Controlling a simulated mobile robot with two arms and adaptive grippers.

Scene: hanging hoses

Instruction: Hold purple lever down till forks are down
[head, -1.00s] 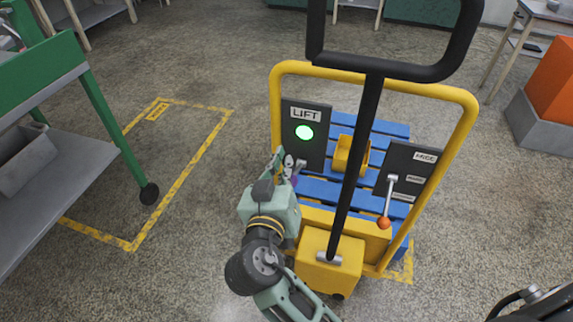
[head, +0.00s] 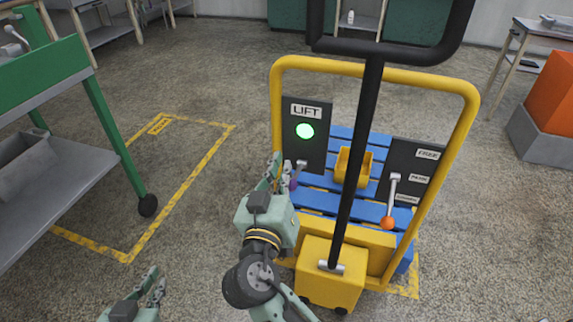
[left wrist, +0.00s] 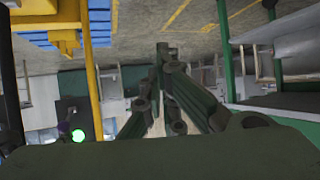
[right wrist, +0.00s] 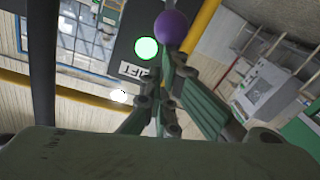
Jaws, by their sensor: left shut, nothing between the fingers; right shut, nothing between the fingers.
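The purple lever's knob (head: 293,184) hangs at the lower end of its grey handle on the LIFT panel (head: 316,150); the lever points downward. The knob is large in the right wrist view (right wrist: 172,27), just beyond my right fingertips. My right gripper (head: 278,166) is shut and empty, just left of the lever; I cannot tell if it touches the knob. My left gripper (head: 158,283) is shut and empty, low at the left, away from the truck. The green lamp (head: 304,131) on the panel is lit. The forks are hidden under the blue pallet (head: 325,190).
An orange-knobbed lever (head: 388,222) hangs on the right panel, marked FREE and PARK. The yellow frame (head: 375,68) and black handle (head: 360,150) stand close to my right arm. A green cart (head: 105,130) stands left. Floor between cart and truck is clear.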

